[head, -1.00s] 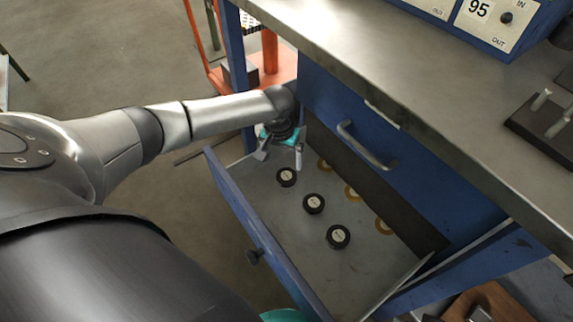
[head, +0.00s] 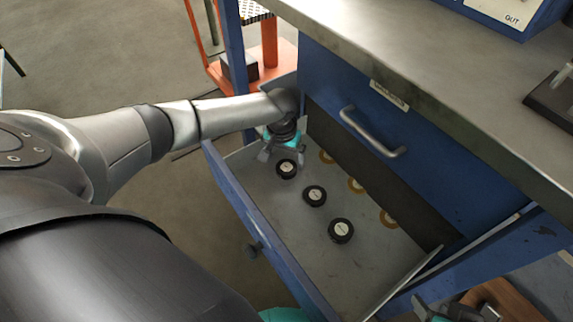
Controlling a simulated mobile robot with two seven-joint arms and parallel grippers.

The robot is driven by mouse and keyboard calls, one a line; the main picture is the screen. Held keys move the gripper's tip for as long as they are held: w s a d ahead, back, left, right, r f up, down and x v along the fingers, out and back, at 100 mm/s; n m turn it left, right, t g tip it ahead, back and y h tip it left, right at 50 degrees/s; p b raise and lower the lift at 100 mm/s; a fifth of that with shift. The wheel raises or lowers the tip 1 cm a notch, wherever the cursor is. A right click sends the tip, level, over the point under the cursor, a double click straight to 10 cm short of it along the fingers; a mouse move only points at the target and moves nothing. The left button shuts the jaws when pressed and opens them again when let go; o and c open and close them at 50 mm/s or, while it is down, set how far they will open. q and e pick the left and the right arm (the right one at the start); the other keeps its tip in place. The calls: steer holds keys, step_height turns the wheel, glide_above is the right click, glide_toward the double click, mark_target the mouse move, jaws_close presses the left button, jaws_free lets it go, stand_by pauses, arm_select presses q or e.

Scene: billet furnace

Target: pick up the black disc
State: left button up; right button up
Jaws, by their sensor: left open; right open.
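Three black discs with pale labelled tops lie in a row on the floor of the open blue drawer (head: 262,217): a far one (head: 287,169), a middle one (head: 315,196) and a near one (head: 341,231). My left gripper (head: 282,158) is open and points down into the drawer at the far disc. Its fingers appear close around or just above that disc; I cannot tell if they touch it. My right gripper (head: 443,308) is partly visible at the bottom right edge, away from the drawer and empty as far as it shows.
Several brass-coloured rings (head: 357,185) lie along the drawer's back side. A closed drawer with a bar handle (head: 370,133) sits above, under the metal worktop (head: 420,85). An orange stand (head: 270,80) is behind.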

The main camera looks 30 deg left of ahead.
mark_target(287, 167)
arm_select(q)
steer(key=shift+w+f+b, duration=0.2)
steer(key=shift+f+b, duration=0.45)
steer(key=shift+f, duration=0.05)
steer(key=shift+f+b, duration=0.4)
steer(key=shift+f, duration=0.15)
arm_select(e)
steer(key=w+a+t, duration=0.1)
steer(key=w+a+t+y, duration=0.1)
steer(key=a, duration=0.1)
steer(key=w+a+t+y, duration=0.1)
steer(key=shift+w+a+f+t, duration=0.3)
steer(key=shift+a+f+t, duration=0.05)
steer(key=shift+t, duration=0.05)
arm_select(q)
steer(key=shift+w+f, duration=0.1)
steer(key=shift+f, duration=0.25)
arm_select(e)
steer(key=shift+w+a+r+t+y, duration=0.15)
steer(key=shift+a+t+y, duration=0.1)
steer(key=shift+a+t, duration=0.1)
steer(key=shift+w+a+r+t+y, duration=0.15)
steer(key=shift+a+t+y, duration=0.1)
steer(key=shift+a, duration=0.1)
arm_select(q)
jaws_close()
